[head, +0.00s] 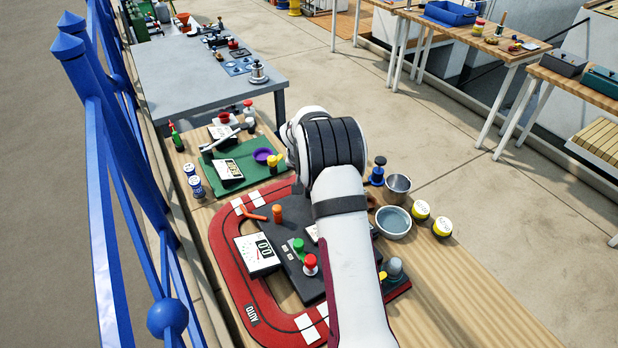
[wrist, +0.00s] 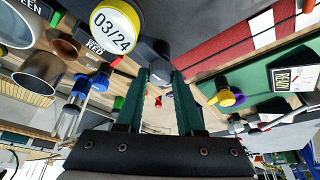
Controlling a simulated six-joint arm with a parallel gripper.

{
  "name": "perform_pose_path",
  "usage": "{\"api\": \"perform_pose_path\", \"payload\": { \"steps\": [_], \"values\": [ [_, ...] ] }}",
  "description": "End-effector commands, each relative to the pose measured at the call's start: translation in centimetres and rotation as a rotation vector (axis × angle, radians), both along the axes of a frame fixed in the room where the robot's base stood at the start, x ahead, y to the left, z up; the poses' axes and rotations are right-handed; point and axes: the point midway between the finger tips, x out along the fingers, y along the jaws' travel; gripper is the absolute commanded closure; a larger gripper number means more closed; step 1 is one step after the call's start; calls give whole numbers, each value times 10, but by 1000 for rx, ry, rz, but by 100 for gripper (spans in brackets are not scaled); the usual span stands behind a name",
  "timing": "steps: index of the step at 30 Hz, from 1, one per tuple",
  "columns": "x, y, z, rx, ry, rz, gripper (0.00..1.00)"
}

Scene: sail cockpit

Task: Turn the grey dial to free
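The grey dial (head: 394,268) sits at the right end of the dark control panel (head: 290,262), beside my arm in the head view. In the wrist view, a dark grey knob (wrist: 154,56), which looks like this dial, shows just beyond the fingertips. My gripper (wrist: 161,76) has two teal fingers, held apart with an empty gap between them. I cannot tell whether the tips touch the knob. In the head view my arm hides the gripper and part of the panel. The dial's pointer and markings are not readable.
The panel has a red button (head: 310,262), a green button (head: 298,244), an orange lever (head: 257,217) and a display (head: 257,253). A red track (head: 225,232) surrounds it. Yellow-lidded jars (head: 420,209) and a metal bowl (head: 393,220) stand nearby. A blue railing (head: 115,170) borders the left.

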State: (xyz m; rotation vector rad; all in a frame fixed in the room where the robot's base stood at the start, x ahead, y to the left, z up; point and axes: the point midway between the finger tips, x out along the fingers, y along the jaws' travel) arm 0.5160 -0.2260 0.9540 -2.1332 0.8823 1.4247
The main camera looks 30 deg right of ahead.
Motion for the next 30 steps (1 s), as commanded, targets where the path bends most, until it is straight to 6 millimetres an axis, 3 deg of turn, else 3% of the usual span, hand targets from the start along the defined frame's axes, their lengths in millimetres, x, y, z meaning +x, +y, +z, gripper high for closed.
{"api": "perform_pose_path", "payload": {
  "steps": [1, 4, 17, 30],
  "values": [
    [0, 0, 0, 0, 0, 0, 84],
    [0, 0, 0, 0, 0, 0, 100],
    [0, 1, 0, 0, 1, -59, 100],
    [3, 2, 0, 0, 1, -419, 100]
  ]
}}
